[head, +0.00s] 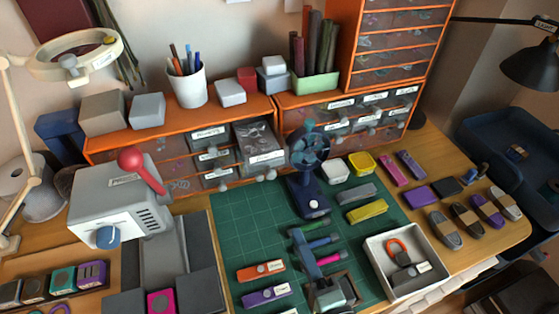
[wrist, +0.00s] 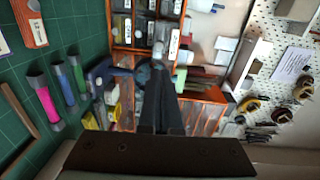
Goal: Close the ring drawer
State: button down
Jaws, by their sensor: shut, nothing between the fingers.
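One drawer (head: 262,152) of the low orange cabinet is pulled out. Its open top shows dark grey contents, and its front carries a white label too small to read; I take it as the ring drawer. In the wrist view, labelled drawer fronts (wrist: 122,28) show at the top, and I cannot tell for sure which is the open one. My gripper (wrist: 160,82) is shut and empty, its dark fingers pointing towards the cabinet and fan. It looks apart from the drawers.
A dark blue fan (head: 308,150) stands just right of the open drawer. A green cutting mat (head: 235,222) lies in front, with tubes, tools and a white tray (head: 372,250). A grey machine with a red lever (head: 130,160) stands at left. The mat's back left is clear.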

jog(key=p, duration=0.2)
send_near(259, 144)
jog(key=shift+s+d+f, duration=0.2)
jog(key=shift+s+f, duration=0.25)
jog(key=shift+f, duration=0.05)
jog(key=shift+s+d+f, duration=0.25)
jog(key=shift+s+f, duration=0.25)
jog(key=b+x, duration=0.1)
jog(key=x, duration=0.2)
jog(key=b+x, duration=0.1)
jog(key=x, duration=0.3)
jog(key=b+x, duration=0.2)
jog(key=x, duration=0.2)
jog(key=shift+w+a+r, duration=0.1)
jog(key=shift+a+r, duration=0.05)
jog(key=shift+r, duration=0.15)
jog(key=shift+w+a, duration=0.1)
jog(key=shift+w, duration=0.2)
jog(key=shift+r, duration=0.4)
jog(key=shift+r, duration=0.1)
